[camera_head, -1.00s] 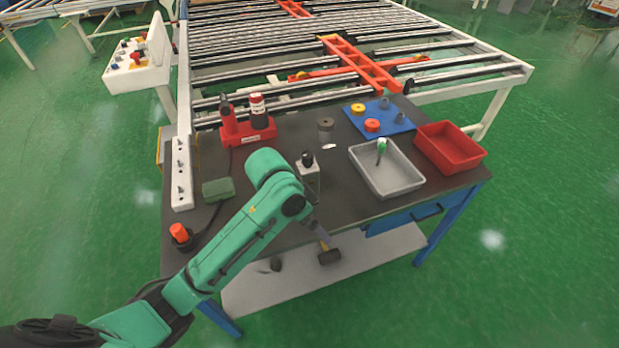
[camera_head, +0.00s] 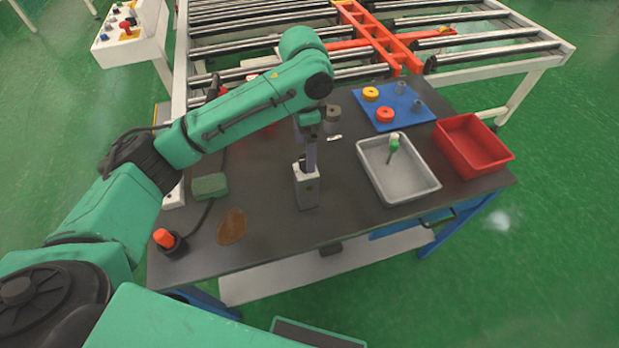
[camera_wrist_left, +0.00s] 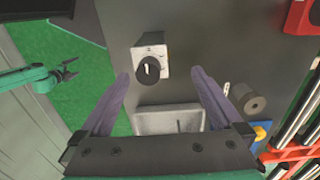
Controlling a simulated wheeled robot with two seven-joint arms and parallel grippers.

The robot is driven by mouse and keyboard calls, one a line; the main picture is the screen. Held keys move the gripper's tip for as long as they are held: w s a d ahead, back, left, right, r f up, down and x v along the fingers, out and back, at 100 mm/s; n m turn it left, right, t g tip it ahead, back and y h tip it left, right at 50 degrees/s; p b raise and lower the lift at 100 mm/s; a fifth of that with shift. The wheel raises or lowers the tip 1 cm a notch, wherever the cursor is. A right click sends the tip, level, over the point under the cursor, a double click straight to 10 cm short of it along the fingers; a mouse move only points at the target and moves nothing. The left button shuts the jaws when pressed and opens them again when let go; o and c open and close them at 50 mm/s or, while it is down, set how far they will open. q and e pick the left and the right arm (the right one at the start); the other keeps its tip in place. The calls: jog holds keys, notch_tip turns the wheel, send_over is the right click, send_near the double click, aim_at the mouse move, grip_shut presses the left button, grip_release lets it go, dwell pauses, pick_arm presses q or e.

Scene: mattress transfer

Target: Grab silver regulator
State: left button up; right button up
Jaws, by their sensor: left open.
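The silver regulator, a small silver box with a black knob on top, stands upright on the dark table (camera_head: 270,215). It shows in the head view (camera_head: 308,190) and in the left wrist view (camera_wrist_left: 155,53). My left gripper (camera_head: 308,155) is open and points down just over it, hiding part of its top in the head view. In the left wrist view the regulator lies ahead between the two spread fingers; I cannot tell whether they touch it. My right gripper (camera_wrist_left: 70,70) shows small at the left of the wrist view, apart and empty.
A grey tray (camera_head: 375,185) with a green-handled item lies right of the regulator, beside a red bin (camera_head: 472,147). A blue mat (camera_head: 385,122) with rings and pegs is behind. A green block (camera_head: 209,186) is at left.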

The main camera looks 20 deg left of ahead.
aim_at(302, 161)
pick_arm(q)
jog(key=s+f, duration=0.1)
jog(key=f, duration=0.1)
jog(key=s+f, duration=0.1)
jog(key=f, duration=0.1)
jog(key=shift+s+p, duration=0.15)
jog(key=shift+p, duration=0.25)
jog(key=f, duration=0.1)
jog(key=f+p, duration=0.1)
jog(key=w+f, duration=0.1)
jog(key=shift+d, duration=0.25)
notch_tip(302, 161, down, 3)
jog(key=shift+r, duration=0.15)
jog(key=shift+s, duration=0.1)
jog(key=c, duration=0.4)
grip_shut()
pick_arm(e)
jog(key=s+r, duration=0.2)
jog(key=s, duration=0.1)
jog(key=shift+s+r, duration=0.1)
jog(key=shift+r, duration=0.2)
